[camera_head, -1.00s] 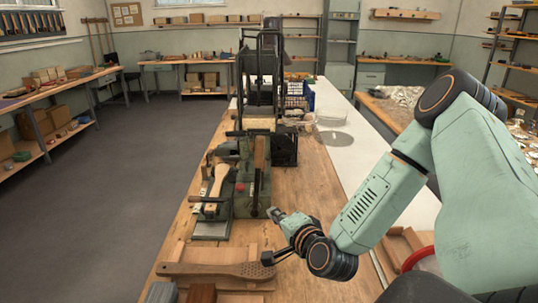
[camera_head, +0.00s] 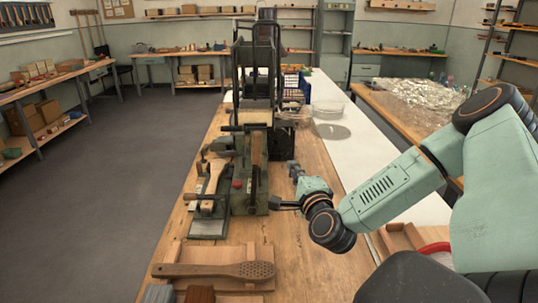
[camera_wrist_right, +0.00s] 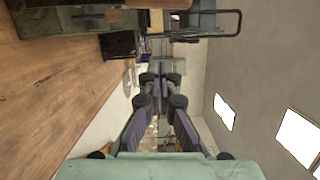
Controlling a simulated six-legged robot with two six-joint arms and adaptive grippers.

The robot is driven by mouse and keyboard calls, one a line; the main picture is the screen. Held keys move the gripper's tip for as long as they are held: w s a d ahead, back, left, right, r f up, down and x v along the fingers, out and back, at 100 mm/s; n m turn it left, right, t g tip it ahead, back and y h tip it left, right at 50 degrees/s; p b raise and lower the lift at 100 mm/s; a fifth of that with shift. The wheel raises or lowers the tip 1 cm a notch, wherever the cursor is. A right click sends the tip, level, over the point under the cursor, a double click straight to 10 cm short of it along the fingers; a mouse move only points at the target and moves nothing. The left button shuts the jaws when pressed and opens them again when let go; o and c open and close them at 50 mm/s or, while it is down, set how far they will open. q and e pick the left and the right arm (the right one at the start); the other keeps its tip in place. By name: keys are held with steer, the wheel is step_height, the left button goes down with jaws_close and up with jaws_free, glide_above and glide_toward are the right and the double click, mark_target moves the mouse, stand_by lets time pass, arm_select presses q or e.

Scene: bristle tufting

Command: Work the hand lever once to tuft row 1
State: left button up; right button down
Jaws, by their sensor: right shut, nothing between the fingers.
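The green tufting machine (camera_head: 257,165) stands on the wooden bench, with a tall dark frame (camera_head: 257,75) behind it. A dark horizontal bar (camera_head: 244,127) crosses its front; I cannot tell for sure which part is the hand lever. A wooden brush body (camera_head: 213,178) lies in the holder at the machine's left side. The machine's dark parts show along the top there. My left gripper is out of view.
A perforated wooden paddle (camera_head: 215,270) lies on a board at the bench's near end. A clear bowl (camera_head: 329,112) stands on the white surface at right. The bench (camera_head: 300,245) is bare right of the paddle.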

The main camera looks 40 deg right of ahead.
steer(key=w+b, duration=0.3)
steer(key=w, duration=0.7)
steer(key=shift+d+r, duration=0.2)
steer(key=shift+d, duration=0.15)
steer(key=shift+w, duration=0.15)
steer(key=shift+f, duration=0.1)
